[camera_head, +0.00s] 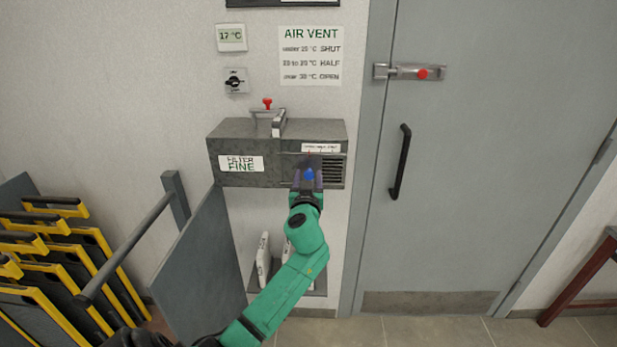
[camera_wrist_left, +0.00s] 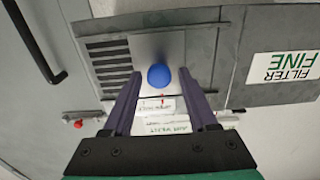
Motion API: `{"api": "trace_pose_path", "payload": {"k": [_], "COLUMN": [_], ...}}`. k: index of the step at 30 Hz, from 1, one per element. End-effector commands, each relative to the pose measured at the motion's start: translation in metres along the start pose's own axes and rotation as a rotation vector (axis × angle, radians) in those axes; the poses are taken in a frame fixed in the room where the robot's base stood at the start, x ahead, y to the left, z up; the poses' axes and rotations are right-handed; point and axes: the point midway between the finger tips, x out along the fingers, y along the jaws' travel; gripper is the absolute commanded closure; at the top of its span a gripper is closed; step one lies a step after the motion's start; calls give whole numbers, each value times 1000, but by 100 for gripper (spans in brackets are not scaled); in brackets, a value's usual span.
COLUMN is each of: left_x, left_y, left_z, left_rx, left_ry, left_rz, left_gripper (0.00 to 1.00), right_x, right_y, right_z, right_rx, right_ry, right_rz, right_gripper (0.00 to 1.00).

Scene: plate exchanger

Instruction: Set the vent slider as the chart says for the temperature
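The grey vent box (camera_head: 270,145) is on the wall, with a slatted grille (camera_head: 335,168) at its front right. The slider plate with a blue knob (camera_head: 308,174) sits left of the visible slats; in the left wrist view the knob (camera_wrist_left: 158,77) stands out from its plate (camera_wrist_left: 157,48). My left gripper (camera_wrist_left: 160,84) is open, one finger on each side of the knob, with gaps visible. The thermometer (camera_head: 231,37) reads 17 °C. The chart (camera_head: 310,56) reads SHUT under about 20 °C, HALF for 20 to 30, OPEN over 30; its small digits are blurred. My right gripper is out of view.
A white label with red marks (camera_head: 320,148) is above the slider. A clamp with a red knob (camera_head: 267,103) tops the box. A dial (camera_head: 235,81) is on the wall. A grey panel (camera_head: 205,260) and yellow-black frames (camera_head: 60,255) stand left; a latched door (camera_head: 480,180) is right.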

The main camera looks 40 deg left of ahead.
Motion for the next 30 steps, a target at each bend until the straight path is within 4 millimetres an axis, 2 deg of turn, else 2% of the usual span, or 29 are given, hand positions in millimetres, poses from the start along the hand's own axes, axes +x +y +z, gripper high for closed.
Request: {"api": "trace_pose_path", "payload": {"k": [1,3,4,30], "left_x": [0,0,0,0], "left_y": [0,0,0,0], "left_z": [0,0,0,1], "left_rx": [0,0,0,1], "left_ry": [0,0,0,-1], "left_rz": [0,0,0,0], "left_gripper": [66,92,100,100], "right_x": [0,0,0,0], "right_y": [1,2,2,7], "right_z": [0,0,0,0], "right_rx": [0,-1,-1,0], "right_ry": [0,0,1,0], "right_rz": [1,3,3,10], "right_gripper": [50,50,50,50]}}
